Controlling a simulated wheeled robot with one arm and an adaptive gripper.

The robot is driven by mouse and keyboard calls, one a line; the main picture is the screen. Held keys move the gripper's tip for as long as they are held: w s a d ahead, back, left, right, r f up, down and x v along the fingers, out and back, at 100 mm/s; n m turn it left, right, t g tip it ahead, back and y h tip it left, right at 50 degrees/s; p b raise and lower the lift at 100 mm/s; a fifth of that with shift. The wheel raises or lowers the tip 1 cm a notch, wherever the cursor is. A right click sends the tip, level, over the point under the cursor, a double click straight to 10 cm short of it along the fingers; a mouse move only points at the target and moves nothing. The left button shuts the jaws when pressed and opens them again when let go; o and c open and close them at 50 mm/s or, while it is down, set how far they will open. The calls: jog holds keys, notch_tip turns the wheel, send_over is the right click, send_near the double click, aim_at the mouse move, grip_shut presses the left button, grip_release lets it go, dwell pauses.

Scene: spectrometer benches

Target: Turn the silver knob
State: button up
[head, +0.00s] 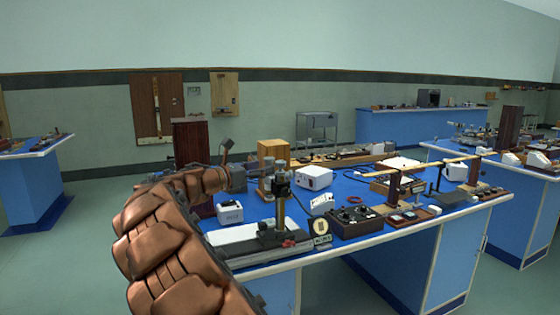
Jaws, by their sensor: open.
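My copper-coloured arm rises from the bottom of the head view and bends over the left part of the blue bench. My gripper (237,178) is the small dark grey end beyond the arm's last link, over the bench's back left. Its fingers are too small to make out clearly, and nothing shows held in it. I cannot pick out a silver knob for certain. A black control box (355,220) with several small knobs sits at the bench's front middle, right of and nearer than my gripper. The knobs' colours are hard to tell. My arm hides part of the bench's left side.
The blue bench (375,245) carries a dark upright stand (281,205) on a pale base, white boxes (314,178) and a long rod on wooden posts (393,190). A tall dark wooden box (192,143) stands behind my arm. Floor is free at left.

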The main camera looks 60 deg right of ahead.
aim_at(277, 164)
jog(key=shift+s, duration=0.25)
jog(key=shift+s+d, duration=0.1)
jog(key=shift+d, duration=0.2)
jog(key=shift+x, duration=3.5)
jog(key=shift+c, duration=0.2)
jog(key=c, duration=1.1)
jog(key=shift+r+t, duration=0.2)
jog(key=shift+t, duration=0.1)
jog(key=shift+c, duration=0.2)
jog(key=shift+n+t+b, duration=0.45)
jog(key=shift+n+t, duration=0.85)
jog(key=shift+t, duration=0.4)
jog(key=shift+f, duration=0.1)
